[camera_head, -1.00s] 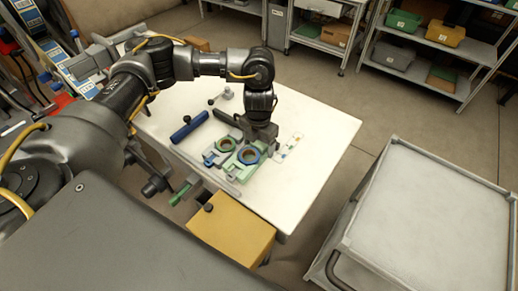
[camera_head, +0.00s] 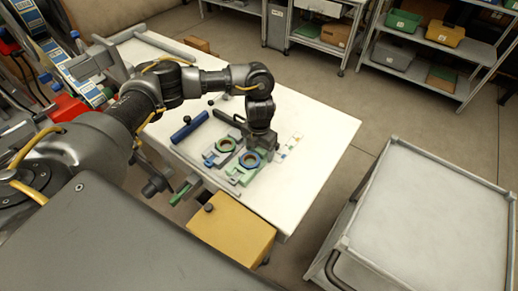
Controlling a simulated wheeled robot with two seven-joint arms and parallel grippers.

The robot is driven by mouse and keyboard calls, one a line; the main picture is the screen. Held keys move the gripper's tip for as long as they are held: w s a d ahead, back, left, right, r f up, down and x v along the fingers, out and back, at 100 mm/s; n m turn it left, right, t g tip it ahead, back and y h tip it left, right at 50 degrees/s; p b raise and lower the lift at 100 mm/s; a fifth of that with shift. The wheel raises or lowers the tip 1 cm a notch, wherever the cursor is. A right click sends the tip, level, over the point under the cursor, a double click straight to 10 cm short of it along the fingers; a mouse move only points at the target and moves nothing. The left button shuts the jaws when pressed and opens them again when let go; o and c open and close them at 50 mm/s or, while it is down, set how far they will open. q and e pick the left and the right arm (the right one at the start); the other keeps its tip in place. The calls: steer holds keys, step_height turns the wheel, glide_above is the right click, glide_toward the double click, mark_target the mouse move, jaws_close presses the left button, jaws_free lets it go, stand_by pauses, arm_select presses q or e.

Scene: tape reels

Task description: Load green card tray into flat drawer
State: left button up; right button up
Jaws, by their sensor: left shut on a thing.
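The gripper and wrist hide the exact contact, and I cannot tell whether the piece is lifted. My right gripper is not in view.
A blue cylinder (camera_head: 189,126) lies left of the pieces on the white table (camera_head: 322,130). A small card with coloured marks (camera_head: 289,146) lies to the right. A grey-topped cart (camera_head: 430,225) stands at the right. The table's right side is clear.

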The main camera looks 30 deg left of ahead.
arm_select(q)
steer(key=o, duration=1.1)
steer(key=shift+f, duration=0.1)
